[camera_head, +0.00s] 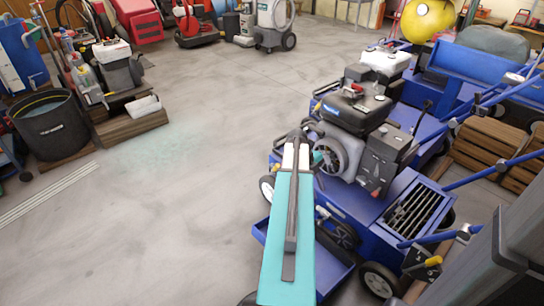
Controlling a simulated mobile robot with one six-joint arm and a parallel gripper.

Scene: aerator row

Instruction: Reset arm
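A teal and white part of my arm, with a dark bar along its top, reaches up from the bottom middle of the head view. Its far end lies in front of the nearest blue aerator (365,215). I cannot make out my gripper or its fingers here. The nearest aerator carries a black engine (352,108) and has a slotted opening at its right front. I cannot tell whether my arm touches the machine.
A second blue machine (475,62) stands behind, beside wooden pallets (490,140). A black bucket (50,128) and cluttered boards stand at the left. Red machines and a grey wheeled unit (273,25) line the back. The concrete floor (150,220) at left and middle is clear.

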